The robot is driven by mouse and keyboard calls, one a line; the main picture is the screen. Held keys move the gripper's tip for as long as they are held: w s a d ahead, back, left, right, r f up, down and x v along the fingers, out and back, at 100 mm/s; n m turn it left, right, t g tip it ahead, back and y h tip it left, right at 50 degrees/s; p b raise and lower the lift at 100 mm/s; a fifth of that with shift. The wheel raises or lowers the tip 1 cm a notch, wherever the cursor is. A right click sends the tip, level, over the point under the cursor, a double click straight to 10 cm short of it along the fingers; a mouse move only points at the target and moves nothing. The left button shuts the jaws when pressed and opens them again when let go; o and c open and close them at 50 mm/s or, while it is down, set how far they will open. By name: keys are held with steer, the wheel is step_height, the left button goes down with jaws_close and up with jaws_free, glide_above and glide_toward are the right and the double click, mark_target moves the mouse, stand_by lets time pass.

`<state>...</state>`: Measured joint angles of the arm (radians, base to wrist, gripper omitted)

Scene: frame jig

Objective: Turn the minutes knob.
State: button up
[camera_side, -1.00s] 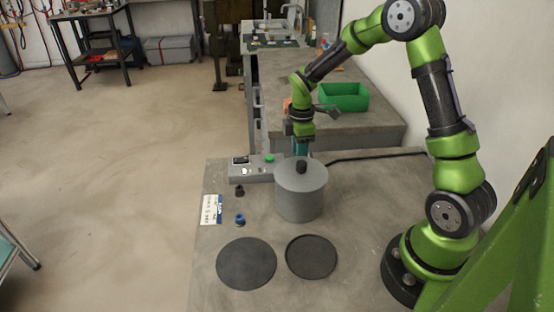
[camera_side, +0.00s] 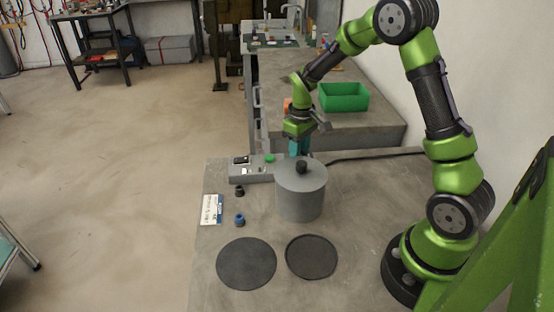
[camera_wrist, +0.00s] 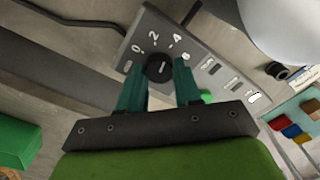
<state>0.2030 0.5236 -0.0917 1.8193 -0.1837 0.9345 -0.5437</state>
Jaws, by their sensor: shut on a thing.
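In the side view my gripper (camera_side: 299,146) is low behind the grey pot, which hides the knob and fingertips. The grey control box (camera_side: 250,169) shows there with a green button (camera_side: 269,158).
A grey lidded pot (camera_side: 301,192) stands just in front of the box. Two dark discs (camera_side: 246,263), a small blue-topped part (camera_side: 239,219), a black part (camera_side: 239,190) and a label card (camera_side: 212,209) lie on the table. A green bin (camera_side: 343,97) sits behind.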

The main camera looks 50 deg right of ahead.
steer(key=m, duration=0.5)
steer(key=shift+m, duration=0.3)
steer(key=m, duration=0.5)
steer(key=shift+s+d+m, duration=0.1)
steer(key=shift+m, duration=0.3)
steer(key=o, duration=1)
steer(key=shift+o, duration=0.2)
steer(key=shift+r, duration=0.1)
step_height(320, 180, up, 17)
